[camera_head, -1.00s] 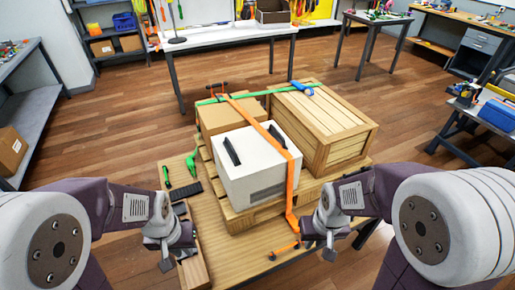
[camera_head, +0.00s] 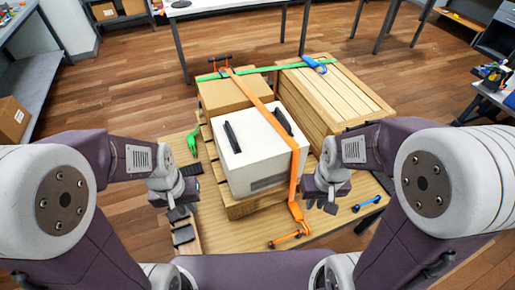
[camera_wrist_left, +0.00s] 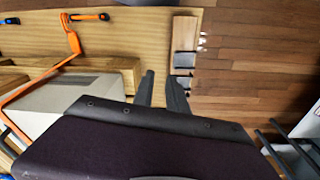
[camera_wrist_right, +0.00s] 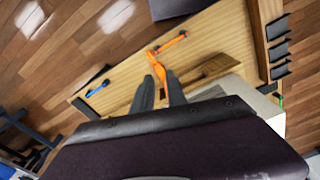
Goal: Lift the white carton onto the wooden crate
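The white carton (camera_head: 246,165) sits upright on a wooden pallet (camera_head: 240,207), two black strips on its top. An orange strap (camera_head: 262,115) runs over its top and down its near right side. The wooden crate (camera_head: 345,95), lid closed, stands to its right and behind; a green strap (camera_head: 275,68) crosses its far end. My left gripper (camera_head: 178,212) is open and empty, left of the carton and apart from it; its fingers show in the left wrist view (camera_wrist_left: 160,90). My right gripper (camera_head: 325,203) is open near the carton's right side, fingers apart in the right wrist view (camera_wrist_right: 160,92).
A cardboard box (camera_head: 228,95) stands behind the carton under both straps. A green ratchet tool (camera_head: 193,142) lies left on the tabletop. An orange-handled buckle (camera_head: 287,238) and a blue-handled one (camera_head: 367,204) lie in front. A wooden strip with dark blocks (camera_wrist_left: 184,28) lies along the left edge.

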